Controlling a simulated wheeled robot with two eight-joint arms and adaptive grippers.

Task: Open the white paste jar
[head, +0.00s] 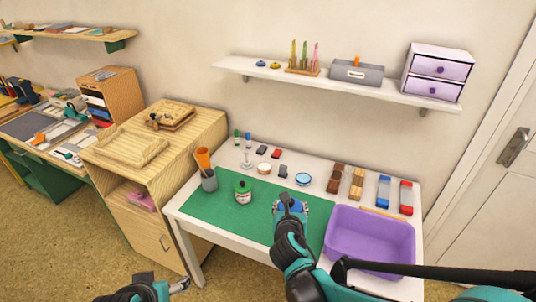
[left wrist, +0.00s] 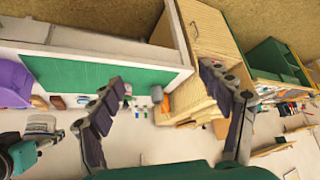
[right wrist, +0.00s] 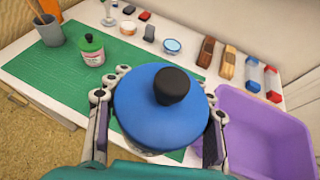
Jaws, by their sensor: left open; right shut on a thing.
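My right gripper (head: 291,207) is shut on a jar with a round blue lid and black knob (right wrist: 162,100). Its fingers sit on either side, and a pale body shows slightly under the lid. It is held above the green mat (head: 228,217); the gap beneath it is hidden. Another jar (head: 243,192), with a green lid, dark knob and pale labelled body, stands upright on the mat; it also shows in the right wrist view (right wrist: 91,52). I cannot tell which jar is the white paste one. My left gripper (left wrist: 163,78) is open and empty, low at the left in the head view (head: 180,286).
A purple bin (head: 370,232) stands right of the mat. A small white pot (head: 264,168), a blue-rimmed tin (head: 303,179), brushes and stamps line the back. The mat's left front is clear.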

